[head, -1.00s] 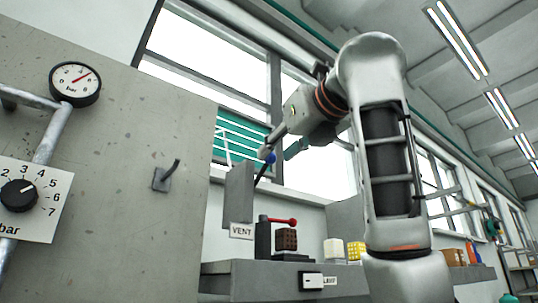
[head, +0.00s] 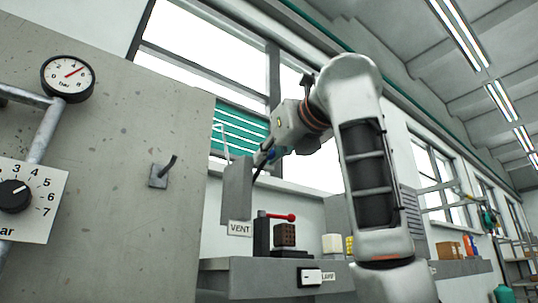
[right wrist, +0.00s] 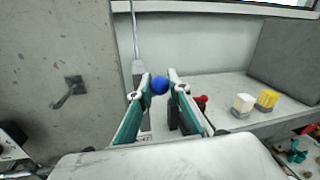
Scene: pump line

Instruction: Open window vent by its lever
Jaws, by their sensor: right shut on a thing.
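The vent lever is a dark rod (head: 259,171) with a blue ball knob (right wrist: 159,85), rising at a slant from a grey box (head: 237,190) above a VENT label (head: 240,229). My right gripper (right wrist: 159,80) is shut on the knob, with one teal finger on each side of it. In the head view this gripper (head: 266,154) is small and partly hides the knob. The window vent, with teal slats (head: 240,132), shows behind the lever. My left gripper is in neither current view.
A shelf (head: 230,279) below carries a red-handled lever (head: 279,217), a brown block (head: 285,235) and a white block (head: 332,243). A lamp switch (head: 311,277) is on its front.

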